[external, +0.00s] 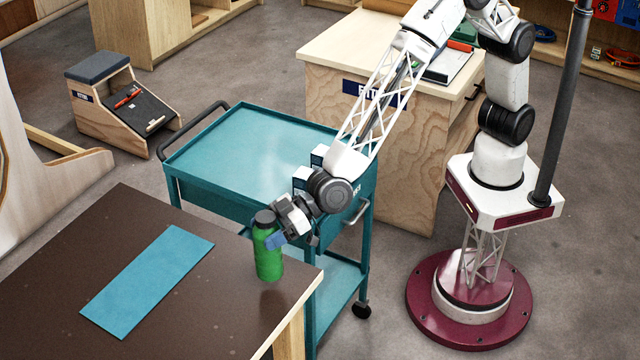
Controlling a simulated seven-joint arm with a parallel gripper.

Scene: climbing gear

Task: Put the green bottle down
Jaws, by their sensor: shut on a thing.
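The green bottle (268,262) with a dark cap is upright at the right corner of the brown table (190,320). Its base appears at the tabletop; I cannot tell whether it touches or hangs just above. My gripper (272,238) comes in from the right and is shut on the upper part of the bottle. Part of the bottle's upper side is hidden by the fingers.
A blue mat (148,280) lies flat on the table, left of the bottle. The table's right edge is close to the bottle. A teal cart (245,150) with small white boxes (301,178) stands behind. A wooden counter (410,150) is beyond it.

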